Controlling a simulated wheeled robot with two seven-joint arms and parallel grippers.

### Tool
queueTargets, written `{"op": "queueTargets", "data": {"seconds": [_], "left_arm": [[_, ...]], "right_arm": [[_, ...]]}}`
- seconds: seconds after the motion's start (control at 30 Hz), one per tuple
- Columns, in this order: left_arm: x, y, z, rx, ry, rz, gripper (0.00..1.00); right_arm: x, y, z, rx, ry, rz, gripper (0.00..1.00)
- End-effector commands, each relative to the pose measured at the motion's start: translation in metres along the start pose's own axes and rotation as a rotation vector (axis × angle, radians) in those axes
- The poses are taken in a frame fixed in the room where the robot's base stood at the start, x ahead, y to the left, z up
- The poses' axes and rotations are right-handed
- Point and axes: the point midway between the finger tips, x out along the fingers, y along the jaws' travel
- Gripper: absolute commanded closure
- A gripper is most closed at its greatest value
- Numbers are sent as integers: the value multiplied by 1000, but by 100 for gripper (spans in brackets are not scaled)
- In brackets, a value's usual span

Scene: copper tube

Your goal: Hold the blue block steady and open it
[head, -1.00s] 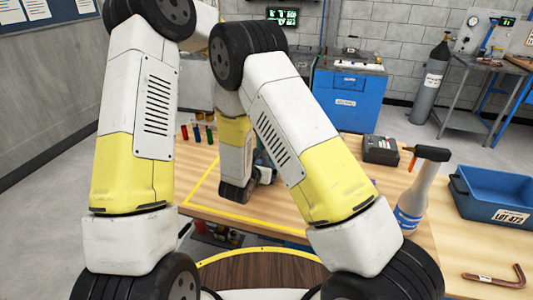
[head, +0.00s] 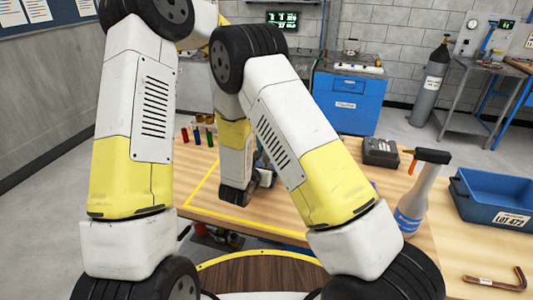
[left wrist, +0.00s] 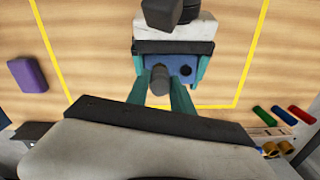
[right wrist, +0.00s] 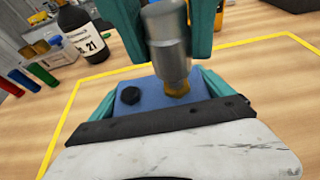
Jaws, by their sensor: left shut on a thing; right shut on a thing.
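The blue block (right wrist: 150,97) sits on the wooden table inside the yellow outline. It also shows in the left wrist view (left wrist: 172,64). My right gripper (right wrist: 158,92) is shut on it, with one teal finger on each side. The cylinder also shows in the left wrist view (left wrist: 160,80). My left gripper (left wrist: 163,86) is shut on this cylinder. In the head view my arms hide most of the block and both gripping points.
A purple block (left wrist: 28,75) lies outside the outline. A spray bottle (head: 415,195), a blue bin (head: 490,195) and a bent copper tube (head: 495,281) are at the right. A dark bottle (right wrist: 83,35) stands near the outline.

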Motion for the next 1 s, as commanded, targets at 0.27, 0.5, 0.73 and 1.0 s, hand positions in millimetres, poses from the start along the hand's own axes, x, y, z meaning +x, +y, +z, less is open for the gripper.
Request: {"op": "queueTargets", "data": {"seconds": [0.27,0.5,0.73,1.0], "left_arm": [[-3,0,0,0,1,0,100],[-10,0,-1,-1,3,-1,100],[-38,0,-1,0,4,-1,100],[-43,0,0,0,1,0,100]], "right_arm": [[0,0,1,1,-2,0,82],[0,0,1,1,-2,0,82],[0,0,1,1,-2,-1,82],[0,0,1,1,-2,-1,82]]}}
